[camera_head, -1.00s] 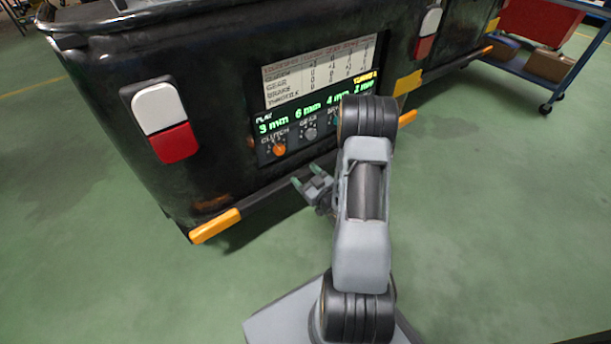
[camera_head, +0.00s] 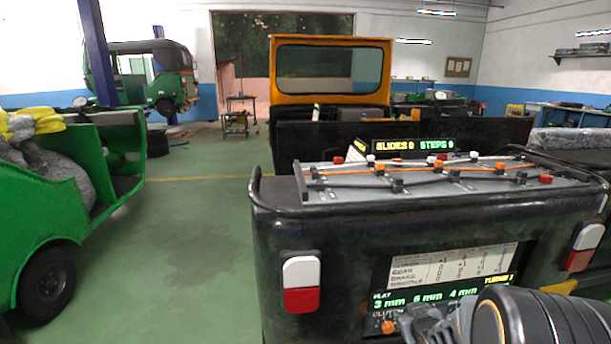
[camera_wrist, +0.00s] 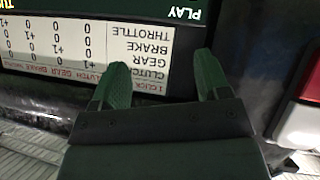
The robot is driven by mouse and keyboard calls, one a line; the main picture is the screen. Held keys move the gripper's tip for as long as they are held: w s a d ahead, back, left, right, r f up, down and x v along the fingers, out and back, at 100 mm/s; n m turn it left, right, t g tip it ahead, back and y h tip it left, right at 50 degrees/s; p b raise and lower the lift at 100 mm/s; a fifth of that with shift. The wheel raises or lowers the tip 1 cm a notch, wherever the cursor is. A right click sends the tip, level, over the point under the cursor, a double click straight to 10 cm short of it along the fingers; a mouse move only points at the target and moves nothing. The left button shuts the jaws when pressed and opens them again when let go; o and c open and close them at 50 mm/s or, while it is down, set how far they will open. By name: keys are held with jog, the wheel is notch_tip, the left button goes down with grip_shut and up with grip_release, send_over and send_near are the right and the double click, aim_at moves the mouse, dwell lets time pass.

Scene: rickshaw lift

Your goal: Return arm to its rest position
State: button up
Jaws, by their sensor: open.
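My arm shows at the lower right of the head view, in front of the black rickshaw body (camera_head: 340,255). My gripper (camera_wrist: 162,72) is open in the wrist view, with two green fingers apart and nothing between them. In the head view only part of it shows at the bottom edge, beside my dark arm joint. The wrist view faces a panel (camera_wrist: 100,55) with a printed table of clutch, gear, brake and throttle, seen upside down. The same panel (camera_head: 450,264) is on the rickshaw body in the head view, its lower right hidden by my arm.
A tray (camera_head: 440,183) of rails with orange and dark rods tops the black body, below a lit display (camera_head: 415,146). A red-white lamp (camera_head: 301,282) sits left of the panel. A green vehicle (camera_head: 55,215) stands at left. Open green floor (camera_head: 190,250) lies between.

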jog(key=s+a+r+m+g+p, duration=0.1)
jog(key=s+a+r+g+p, duration=0.15)
jog(key=r+p, duration=0.45)
jog(key=s+a+r+m+g+p, duration=0.1)
jog(key=s+a+r+g+p, duration=0.2)
jog(key=r, duration=0.8)
jog(key=s+a+r+g+y+p, duration=0.1)
jog(key=s+a+r+g+p, duration=0.1)
jog(key=s+a+r+p, duration=0.4)
jog(key=s+r, duration=0.5)
jog(key=s, duration=0.2)
jog(key=shift+a+r, duration=0.15)
jog(key=shift+m+g, duration=0.25)
jog(key=shift+m, duration=0.05)
jog(key=shift+c, duration=0.4)
